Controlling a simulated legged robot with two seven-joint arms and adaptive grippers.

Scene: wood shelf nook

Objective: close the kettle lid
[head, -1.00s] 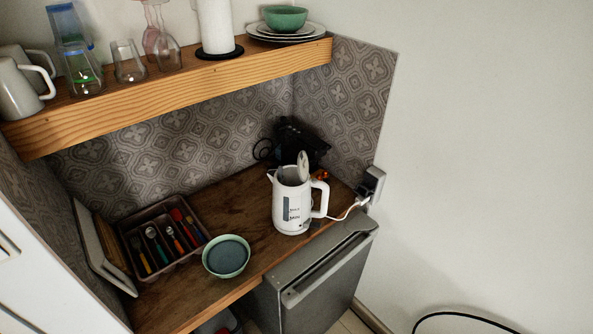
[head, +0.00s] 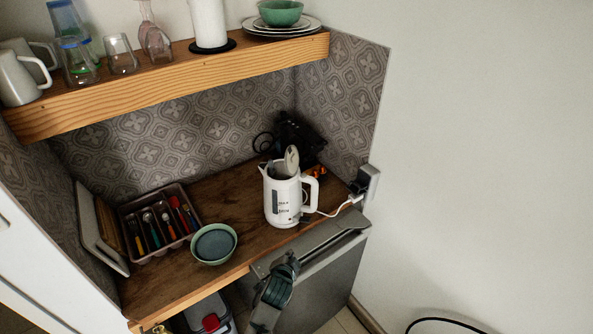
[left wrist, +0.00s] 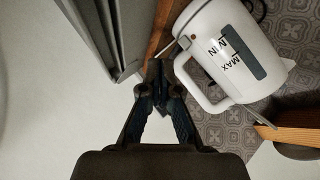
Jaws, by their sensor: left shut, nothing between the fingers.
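The white kettle (head: 283,200) stands on the wooden counter near its right end, with its handle to the right. Its lid (head: 291,158) is open and stands up above the kettle's mouth. My left gripper (head: 290,262) is below and in front of the kettle, at the counter's front edge by the grey fridge, apart from the kettle. In the left wrist view the gripper (left wrist: 158,75) is shut and empty, with the kettle body (left wrist: 232,50) tilted in the picture just past the fingertips. My right gripper is not in view.
A green bowl (head: 214,244) and a cutlery tray (head: 134,254) are left of the kettle. A dark appliance (head: 293,135) is behind it. A white cord runs to the wall socket (head: 366,182). The wooden shelf (head: 180,84) with glasses and dishes hangs above. The grey fridge (head: 325,265) is below.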

